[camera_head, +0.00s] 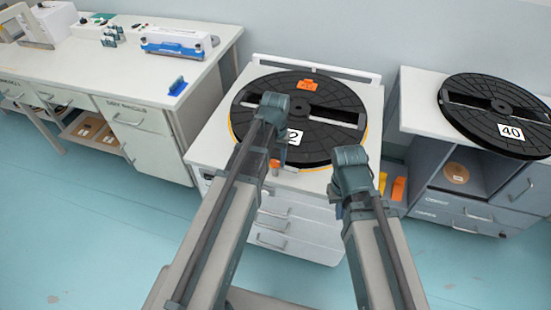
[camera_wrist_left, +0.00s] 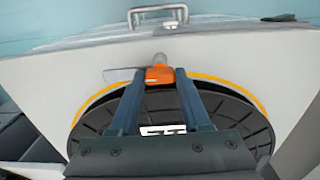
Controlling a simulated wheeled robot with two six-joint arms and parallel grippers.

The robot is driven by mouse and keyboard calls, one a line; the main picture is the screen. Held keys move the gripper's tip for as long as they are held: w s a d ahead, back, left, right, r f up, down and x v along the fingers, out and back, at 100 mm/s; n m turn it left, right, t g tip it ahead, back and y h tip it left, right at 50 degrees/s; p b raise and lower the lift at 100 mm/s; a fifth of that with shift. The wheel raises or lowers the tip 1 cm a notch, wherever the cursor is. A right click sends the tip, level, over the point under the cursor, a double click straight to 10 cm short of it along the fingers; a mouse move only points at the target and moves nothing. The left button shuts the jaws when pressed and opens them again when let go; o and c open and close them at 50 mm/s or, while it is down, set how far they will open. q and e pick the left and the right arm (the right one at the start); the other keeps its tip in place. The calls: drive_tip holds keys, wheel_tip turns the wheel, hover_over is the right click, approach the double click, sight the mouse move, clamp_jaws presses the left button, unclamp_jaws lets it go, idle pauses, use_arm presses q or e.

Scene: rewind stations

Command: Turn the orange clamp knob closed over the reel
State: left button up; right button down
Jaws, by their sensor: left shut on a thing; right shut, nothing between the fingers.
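The orange clamp knob (camera_wrist_left: 159,76) sits by the front rim of the black reel (camera_wrist_left: 90,130), near the cabinet's front edge. My left gripper (camera_wrist_left: 159,74) has a finger on each side of the knob and is shut on it. In the head view the knob (camera_head: 275,164) shows beside my left arm, which hides the left fingertips. The reel (camera_head: 345,140) lies flat on the white cabinet, with a numbered label partly covered by my arm. My right gripper (camera_head: 350,157) is shut and empty, above the reel's front right edge.
An orange block (camera_head: 307,85) sits on the reel's far side. Another black reel (camera_head: 497,112), labelled 40, lies on a cabinet at right. A workbench (camera_head: 120,62) with a blue-and-white device stands at left. Orange items (camera_head: 398,189) sit low between the cabinets.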

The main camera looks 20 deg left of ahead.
use_arm(q)
clamp_jaws()
idle(0.9)
